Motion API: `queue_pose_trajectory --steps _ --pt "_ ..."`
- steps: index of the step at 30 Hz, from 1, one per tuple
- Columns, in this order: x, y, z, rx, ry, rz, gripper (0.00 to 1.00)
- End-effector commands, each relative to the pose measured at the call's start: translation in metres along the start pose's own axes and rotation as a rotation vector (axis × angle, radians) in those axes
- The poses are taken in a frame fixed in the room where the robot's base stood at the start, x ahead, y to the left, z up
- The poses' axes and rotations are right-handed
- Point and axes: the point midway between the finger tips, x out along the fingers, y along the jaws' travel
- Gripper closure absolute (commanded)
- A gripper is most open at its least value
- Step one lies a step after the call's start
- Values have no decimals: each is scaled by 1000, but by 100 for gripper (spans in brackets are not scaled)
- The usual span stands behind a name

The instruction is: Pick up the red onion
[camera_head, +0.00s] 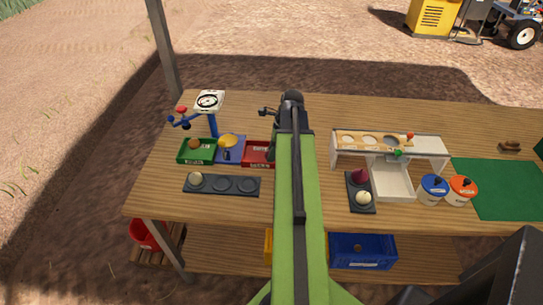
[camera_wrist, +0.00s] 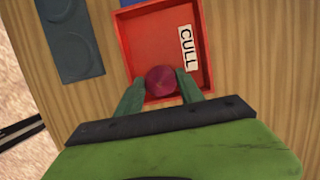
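A round magenta-red onion (camera_wrist: 162,79) shows in the wrist view at the near edge of the red tray (camera_wrist: 208,62) marked CULL. My gripper (camera_wrist: 161,84) has one green finger on each side of the onion, close to it. I cannot tell whether the fingers press on it or whether it is lifted off the tray floor. In the head view my green arm reaches over the bench and hides the right part of the red tray (camera_head: 256,153). Another reddish-purple onion (camera_head: 359,175) sits in a dark holder (camera_head: 361,205) right of my arm.
A dark holder with round wells (camera_head: 222,186) lies nearer than the green tray (camera_head: 195,152). A blue-armed scale (camera_head: 209,103) stands behind. A white sorting frame (camera_head: 440,148), a blue-lidded pot (camera_head: 433,185) and an orange-lidded pot (camera_head: 462,186) stand at the right.

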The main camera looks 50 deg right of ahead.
Motion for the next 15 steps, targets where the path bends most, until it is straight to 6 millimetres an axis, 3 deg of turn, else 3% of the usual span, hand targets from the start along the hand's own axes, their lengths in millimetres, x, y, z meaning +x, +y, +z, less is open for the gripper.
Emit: queue_pose_trajectory --steps 2,10,15 --pt "0 0 0 0 0 0 97" --pt "-2 0 0 0 0 0 97" --pt "-17 0 4 0 0 0 97"
